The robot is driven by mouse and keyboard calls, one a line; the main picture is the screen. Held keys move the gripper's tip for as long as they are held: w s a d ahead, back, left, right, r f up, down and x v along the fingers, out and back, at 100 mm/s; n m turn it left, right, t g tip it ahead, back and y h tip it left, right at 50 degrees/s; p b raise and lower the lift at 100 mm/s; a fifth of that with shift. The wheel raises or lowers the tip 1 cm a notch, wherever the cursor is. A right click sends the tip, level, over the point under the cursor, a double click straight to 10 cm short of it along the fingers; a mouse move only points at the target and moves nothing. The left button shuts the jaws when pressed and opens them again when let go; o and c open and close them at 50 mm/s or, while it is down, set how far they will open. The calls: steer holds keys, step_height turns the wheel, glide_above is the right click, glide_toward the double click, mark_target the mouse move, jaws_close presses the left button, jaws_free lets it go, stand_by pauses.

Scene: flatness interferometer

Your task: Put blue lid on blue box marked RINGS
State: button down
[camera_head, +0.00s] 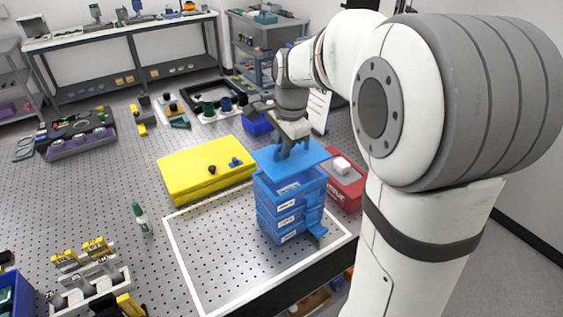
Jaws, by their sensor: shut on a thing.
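The blue lid (312,156) is a flat blue plate over the top of a stack of blue boxes (290,206). My gripper (290,149) points down and is shut on the lid near its middle. The lid looks slightly tilted, and I cannot tell whether it touches the top box or hangs just above it. The boxes carry small white labels on their front, too small to read, so I cannot tell which is marked RINGS. A blue latch-like part (317,229) sticks out at the lower right of the stack. My gripper hides part of the lid.
A yellow case (190,176) lies left of the stack. A red box (347,188) with a white item stands close on its right. The white-outlined table area (215,255) left of the stack is clear.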

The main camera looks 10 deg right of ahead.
mark_target(283, 165)
step_height(283, 165, down, 2)
steer(key=shift+w, duration=0.1)
step_height(283, 165, down, 4)
steer(key=shift+r+p, duration=0.15)
steer(key=shift+p, duration=0.25)
steer(key=shift+s, duration=0.2)
steer(key=shift+f, duration=0.2)
steer(key=c, duration=1.5)
jaws_free()
steer(key=shift+r, duration=0.1)
steer(key=shift+o, duration=0.2)
